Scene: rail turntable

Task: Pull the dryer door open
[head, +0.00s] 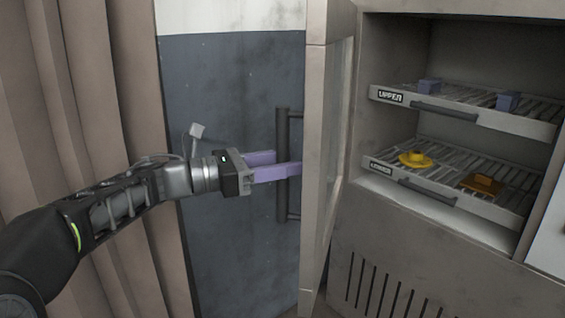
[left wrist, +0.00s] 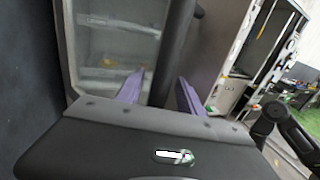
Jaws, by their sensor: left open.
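The dryer door (head: 316,150) stands swung out from the dryer, seen nearly edge-on in the head view. Its dark vertical bar handle (head: 283,130) is on the door's left side. My left gripper (head: 287,164) is at the handle's mid-height with its purple fingers open. One finger crosses in front of the bar and the other ends near its left edge. In the left wrist view, the handle (left wrist: 176,45) runs between the two fingers; contact cannot be told. The door's pane (left wrist: 118,50) shows behind it. My right gripper is not in view.
A brown curtain (head: 100,110) hangs at left. A dark blue-grey wall panel (head: 225,90) stands behind my gripper.

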